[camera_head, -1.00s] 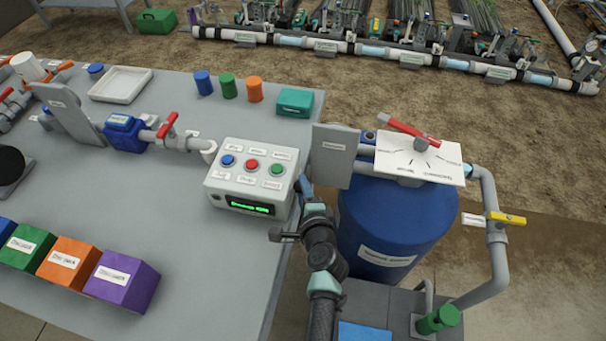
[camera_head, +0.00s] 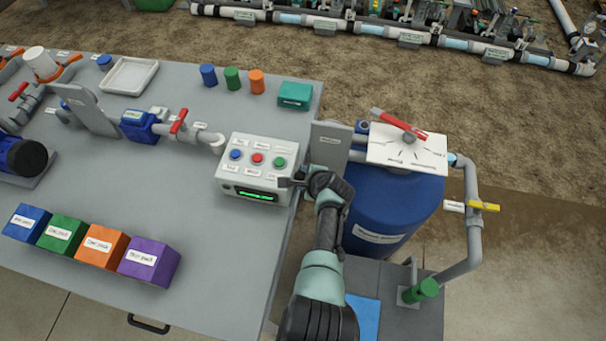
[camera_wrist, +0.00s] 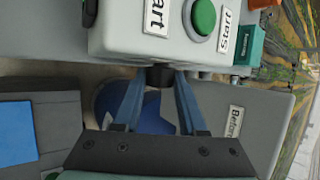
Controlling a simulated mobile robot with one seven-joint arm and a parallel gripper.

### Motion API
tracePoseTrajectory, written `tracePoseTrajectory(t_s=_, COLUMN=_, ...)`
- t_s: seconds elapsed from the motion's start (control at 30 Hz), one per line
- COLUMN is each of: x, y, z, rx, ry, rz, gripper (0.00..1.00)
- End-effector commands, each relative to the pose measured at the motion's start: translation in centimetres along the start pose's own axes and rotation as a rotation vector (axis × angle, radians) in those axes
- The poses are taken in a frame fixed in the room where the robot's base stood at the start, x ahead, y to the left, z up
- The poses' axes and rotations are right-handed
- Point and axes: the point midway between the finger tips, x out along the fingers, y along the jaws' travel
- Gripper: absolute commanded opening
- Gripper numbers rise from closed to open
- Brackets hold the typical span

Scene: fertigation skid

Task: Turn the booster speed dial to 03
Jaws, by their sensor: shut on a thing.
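The light grey control box (camera_head: 228,175) stands at the table's right edge, with blue, red and green buttons on top and a lit green display (camera_head: 257,195) too small to read. A black knob (camera_wrist: 160,77), which appears to be the booster speed dial, sticks out from the box's side in the wrist view. My gripper (camera_head: 290,183) is at the box's right side in the head view. Its two blue fingers are shut on the knob from both sides. No dial scale or number is readable, and the fingers partly cover the knob.
A grey panel (camera_head: 330,146) and the blue tank (camera_head: 385,210) stand close to the right of my gripper. A pipe with a yellow valve handle (camera_head: 484,206) is further right. Several coloured boxes, including a purple one (camera_head: 150,262), sit at the table's front.

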Motion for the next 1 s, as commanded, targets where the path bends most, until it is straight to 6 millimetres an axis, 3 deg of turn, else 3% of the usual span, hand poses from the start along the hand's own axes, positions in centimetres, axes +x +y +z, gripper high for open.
tracePoseTrajectory(t_s=0.7, x=0.02, y=0.00, z=-0.08, rx=0.024, ry=0.001, rz=0.056, gripper=0.00)
tracePoseTrajectory(t_s=0.73, x=0.02, y=0.01, z=-0.08, rx=0.024, ry=0.001, rz=0.056, gripper=0.42)
tracePoseTrajectory(t_s=0.9, x=0.02, y=-0.02, z=-0.06, rx=0.023, ry=0.000, rz=0.055, gripper=0.71)
tracePoseTrajectory(t_s=1.0, x=0.02, y=-0.04, z=-0.05, rx=0.023, ry=0.000, rz=0.055, gripper=0.71)
